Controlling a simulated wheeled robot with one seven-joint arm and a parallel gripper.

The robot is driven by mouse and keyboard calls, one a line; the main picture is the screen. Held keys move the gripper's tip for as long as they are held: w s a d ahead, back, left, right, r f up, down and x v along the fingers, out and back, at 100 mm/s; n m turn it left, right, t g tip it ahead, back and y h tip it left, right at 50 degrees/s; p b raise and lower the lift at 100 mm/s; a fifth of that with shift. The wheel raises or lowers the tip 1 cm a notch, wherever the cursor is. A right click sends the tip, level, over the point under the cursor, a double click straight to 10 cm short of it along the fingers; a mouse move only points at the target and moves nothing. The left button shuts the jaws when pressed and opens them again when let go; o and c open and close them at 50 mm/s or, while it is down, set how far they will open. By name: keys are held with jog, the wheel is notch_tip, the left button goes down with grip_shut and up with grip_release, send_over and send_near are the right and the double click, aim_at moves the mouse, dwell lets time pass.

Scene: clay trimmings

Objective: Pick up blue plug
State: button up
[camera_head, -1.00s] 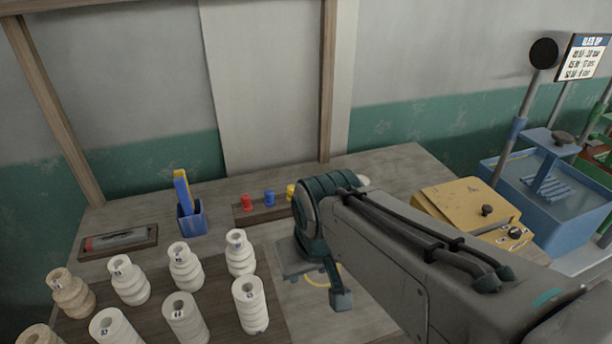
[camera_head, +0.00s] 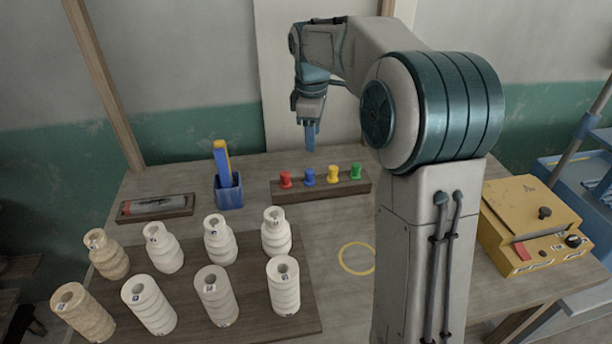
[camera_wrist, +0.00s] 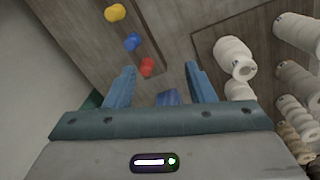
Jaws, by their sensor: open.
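The blue plug (camera_head: 309,177) stands in a wooden rack (camera_head: 352,188), between a red plug (camera_head: 286,179) and a yellow plug (camera_head: 333,174). A green plug (camera_head: 355,171) is at the right end. My gripper (camera_head: 310,140) hangs above and behind the rack, fingers down, with nothing in it. In the wrist view my gripper (camera_wrist: 160,82) is open, its two blue fingers apart. There the blue plug (camera_wrist: 132,42) lies beyond the fingertips, left of the middle, and the red plug (camera_wrist: 147,67) is nearer, just ahead of the fingers.
A blue cup (camera_head: 229,195) with upright tools stands left of the rack. Several ridged white and tan pieces (camera_head: 218,240) stand on a dark board at the front left. A yellow box (camera_head: 530,225) is at the right. Bare table lies around a yellow ring (camera_head: 357,259).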

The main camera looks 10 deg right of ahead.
jog(key=w+d+f+n, duration=0.1)
jog(key=w+f+n, duration=0.35)
jog(key=w, duration=0.35)
send_over(310, 170)
jog(key=shift+g+y, duration=0.3)
jog(key=shift+g, duration=0.1)
jog(key=f, duration=0.8)
jog(key=shift+s+a+f, duration=0.1)
jog(key=shift+s+f, duration=0.15)
jog(key=shift+f, duration=0.05)
jog(key=shift+w+f+p, duration=0.2)
jog(key=shift+f+p, duration=0.35)
jog(key=shift+f, duration=2.2)
jog(key=c, duration=1.1)
